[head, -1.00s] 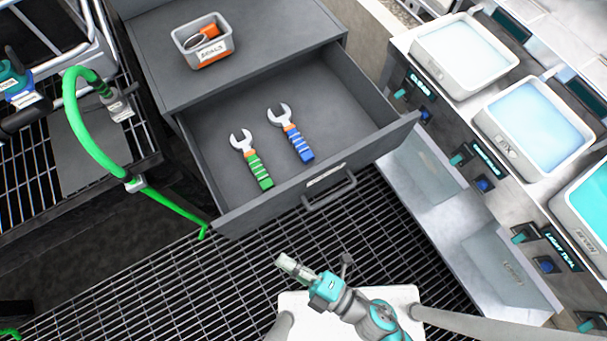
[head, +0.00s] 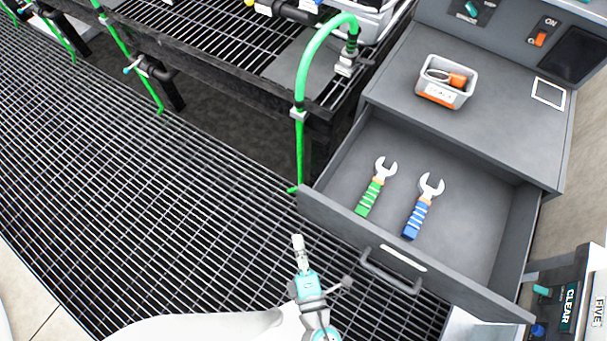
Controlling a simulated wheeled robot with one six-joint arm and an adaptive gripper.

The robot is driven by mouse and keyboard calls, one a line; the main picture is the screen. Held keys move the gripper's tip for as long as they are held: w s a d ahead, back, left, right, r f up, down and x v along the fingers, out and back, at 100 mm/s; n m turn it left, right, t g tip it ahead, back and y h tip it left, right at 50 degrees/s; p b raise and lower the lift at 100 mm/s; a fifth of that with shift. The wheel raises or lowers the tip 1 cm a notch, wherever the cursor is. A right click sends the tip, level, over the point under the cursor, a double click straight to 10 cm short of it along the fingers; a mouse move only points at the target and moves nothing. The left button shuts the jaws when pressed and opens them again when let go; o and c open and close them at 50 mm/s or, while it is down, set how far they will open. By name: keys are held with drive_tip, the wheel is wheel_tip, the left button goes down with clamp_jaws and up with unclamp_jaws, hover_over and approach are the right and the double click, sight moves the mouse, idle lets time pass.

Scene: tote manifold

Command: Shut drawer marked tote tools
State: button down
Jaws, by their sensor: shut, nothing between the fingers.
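The grey drawer (head: 470,290) stands pulled open from its cabinet in the head view. Its front has a bar handle (head: 391,275) and a pale label strip whose text I cannot read. A green-handled wrench (head: 372,192) and a blue-handled wrench (head: 420,212) lie inside on the drawer floor. My gripper (head: 298,242) is shut and empty. In the picture it is left of the handle and outside the drawer, apart from the front panel.
A small bin (head: 447,90) with an orange item stands on the cabinet top (head: 500,110). A green hose (head: 300,85) hangs from the rack left of the drawer, reaching down near its front left corner. Open grating floor (head: 150,190) lies to the left. A CLEAR-marked station (head: 570,300) is at lower right.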

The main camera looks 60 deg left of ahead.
sight(302, 206)
drive_tip(key=w+a, duration=0.2)
drive_tip(key=a, duration=0.1)
drive_tip(key=w+a, duration=0.1)
drive_tip(key=shift+a, duration=0.3)
drive_tip(key=shift+w+a, duration=0.25)
drive_tip(key=shift+w, duration=0.3)
drive_tip(key=shift+w+a, duration=0.1)
